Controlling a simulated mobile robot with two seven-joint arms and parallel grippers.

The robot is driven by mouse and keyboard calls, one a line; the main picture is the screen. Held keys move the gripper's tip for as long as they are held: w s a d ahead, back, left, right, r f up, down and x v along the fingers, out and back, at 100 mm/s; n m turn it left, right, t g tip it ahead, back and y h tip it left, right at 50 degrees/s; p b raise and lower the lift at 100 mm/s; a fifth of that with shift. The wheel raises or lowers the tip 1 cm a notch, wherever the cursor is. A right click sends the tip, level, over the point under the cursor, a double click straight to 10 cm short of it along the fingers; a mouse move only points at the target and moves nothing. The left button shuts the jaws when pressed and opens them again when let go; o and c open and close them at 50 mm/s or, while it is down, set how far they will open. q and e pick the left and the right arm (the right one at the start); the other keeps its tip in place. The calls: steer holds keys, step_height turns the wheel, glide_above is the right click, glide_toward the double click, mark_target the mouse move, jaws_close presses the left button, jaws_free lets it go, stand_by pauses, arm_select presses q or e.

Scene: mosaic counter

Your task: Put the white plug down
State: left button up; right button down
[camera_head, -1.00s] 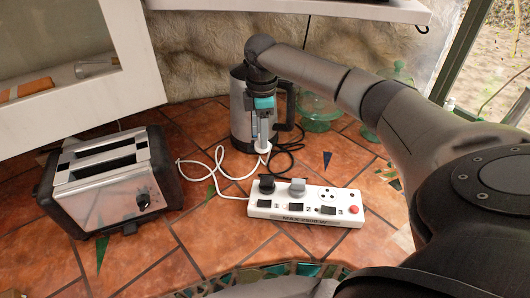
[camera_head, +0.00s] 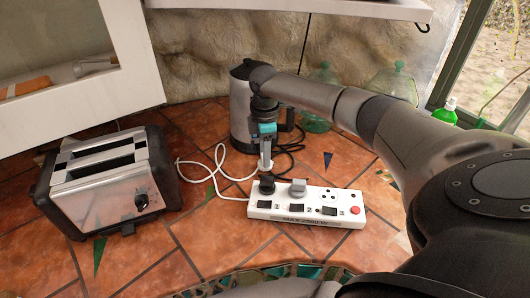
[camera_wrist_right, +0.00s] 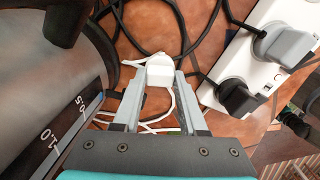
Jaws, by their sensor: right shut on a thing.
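My right gripper (camera_head: 266,163) is shut on the white plug (camera_wrist_right: 160,72), just behind the power strip in the head view. The wrist view shows the plug between the two grey fingertips (camera_wrist_right: 160,80), with its white cord (camera_wrist_right: 178,110) running off below. In the head view the plug is mostly hidden by the fingers and the black plug. I cannot tell whether it touches the counter. The white cord (camera_head: 221,170) loops across the tiles to the left. My left gripper is not in view.
The white power strip (camera_head: 280,213) holds a black plug (camera_head: 267,184) and a grey plug (camera_head: 298,187); its right socket is empty. A steel kettle (camera_head: 240,110) stands close behind my gripper. A toaster (camera_head: 107,183) stands left. Tiles (camera_head: 165,240) are clear between toaster and strip.

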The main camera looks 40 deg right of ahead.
steer(key=shift+c, duration=2.2)
jaws_free()
step_height(320, 180, up, 8)
steer(key=shift+f+p, duration=0.15)
steer(key=shift+p, duration=0.4)
